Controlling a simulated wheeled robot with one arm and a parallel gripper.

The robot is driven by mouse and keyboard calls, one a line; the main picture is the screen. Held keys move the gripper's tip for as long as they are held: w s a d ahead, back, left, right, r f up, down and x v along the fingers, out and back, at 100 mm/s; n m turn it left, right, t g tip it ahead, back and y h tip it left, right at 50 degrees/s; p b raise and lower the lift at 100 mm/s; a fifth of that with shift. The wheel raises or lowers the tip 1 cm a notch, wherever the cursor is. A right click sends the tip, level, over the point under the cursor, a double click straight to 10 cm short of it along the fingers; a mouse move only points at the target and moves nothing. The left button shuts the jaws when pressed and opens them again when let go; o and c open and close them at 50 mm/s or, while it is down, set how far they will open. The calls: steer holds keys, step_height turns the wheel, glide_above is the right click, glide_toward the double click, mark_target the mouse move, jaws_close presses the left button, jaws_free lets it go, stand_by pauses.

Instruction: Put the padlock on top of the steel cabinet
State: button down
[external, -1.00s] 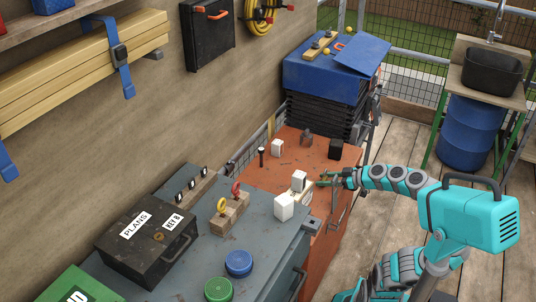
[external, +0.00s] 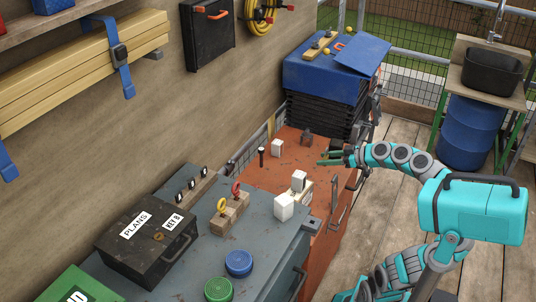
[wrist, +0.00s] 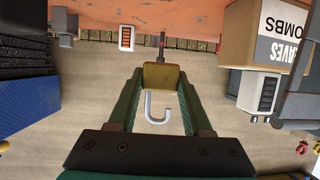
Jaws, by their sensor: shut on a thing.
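My gripper (external: 324,157) is shut on a padlock, raised above the orange-red cabinet (external: 292,137). In the wrist view the padlock's brass body (wrist: 161,77) sits between the two green fingers, with its pale hooked shackle (wrist: 157,112) towards the wrist. The padlock is too small to make out in the external view. A blue-grey metal cabinet (external: 268,262) stands nearer the camera, joining the orange one. I cannot tell which of the two is the steel cabinet.
On the orange top stand a white block (external: 277,148), a black post (external: 262,156) and a dark object (external: 306,138). White blocks (external: 284,207) sit at the grey cabinet's edge. Black crates under a blue cover (external: 308,80) stand behind.

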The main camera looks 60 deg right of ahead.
steer(key=w+a+r+m+h+p, duration=0.1)
steer(key=w+a+p, duration=0.2)
steer(key=w, duration=0.6)
steer(key=w+a+r+h+p, duration=0.1)
steer(key=w+a+p, duration=0.2)
steer(key=w, duration=0.6)
steer(key=w+a+r+p, duration=0.1)
steer(key=w+a+r, duration=0.1)
steer(key=a, duration=0.5)
steer(key=w+a+r+y+p, duration=0.1)
steer(key=w+a, duration=0.3)
steer(key=a, duration=0.4)
steer(key=shift+w+a+r+p, duration=0.15)
steer(key=shift+r+p, duration=0.5)
steer(key=shift+r, duration=0.2)
